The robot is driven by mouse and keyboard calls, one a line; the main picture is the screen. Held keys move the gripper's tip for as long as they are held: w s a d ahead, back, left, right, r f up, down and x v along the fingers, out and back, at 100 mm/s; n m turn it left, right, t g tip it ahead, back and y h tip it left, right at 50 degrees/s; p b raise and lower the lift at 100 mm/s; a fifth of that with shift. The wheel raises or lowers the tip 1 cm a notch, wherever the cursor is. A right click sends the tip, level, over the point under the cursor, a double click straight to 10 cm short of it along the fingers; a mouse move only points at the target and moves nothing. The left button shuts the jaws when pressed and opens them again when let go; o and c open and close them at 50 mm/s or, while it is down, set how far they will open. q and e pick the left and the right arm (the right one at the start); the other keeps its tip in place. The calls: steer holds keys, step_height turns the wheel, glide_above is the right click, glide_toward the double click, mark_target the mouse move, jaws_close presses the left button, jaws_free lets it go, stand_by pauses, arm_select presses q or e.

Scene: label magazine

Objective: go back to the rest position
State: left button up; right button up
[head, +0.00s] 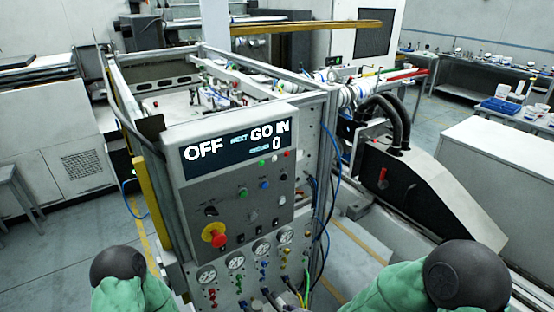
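Two green arm parts of mine with dark round caps show at the bottom left and bottom right of the head view. No gripper fingers show on either side. The label magazine machine (175,240) stands ahead with a grey control panel (225,195) on its front. Its display (235,148) reads "OFF", "GO IN" and "0". Below the display are small coloured buttons, a black knob (211,211) and a red emergency stop (214,235) on a yellow base. Round gauges (235,262) sit in a row lower down. Neither arm part visibly touches the panel.
A grey machine with black hoses (392,122) and a red handle (382,177) stands to the right. A light cabinet (500,165) is beyond it. Cables (325,220) hang at the panel's right side. Open floor (85,235) lies to the left.

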steer(key=s+d+f+m+g, duration=0.3)
steer(key=s+f+m, duration=0.2)
steer(key=f, duration=0.5)
steer(key=s+d+f+m+g+b, duration=0.1)
steer(key=s+d+f+m+g, duration=0.2)
steer(key=s+f, duration=0.6)
steer(key=shift+s+d+f+m+g, duration=0.45)
steer(key=shift+s+m, duration=0.3)
steer(key=shift+m, duration=0.45)
steer(key=shift+a+r, duration=0.1)
steer(key=shift+a, duration=0.05)
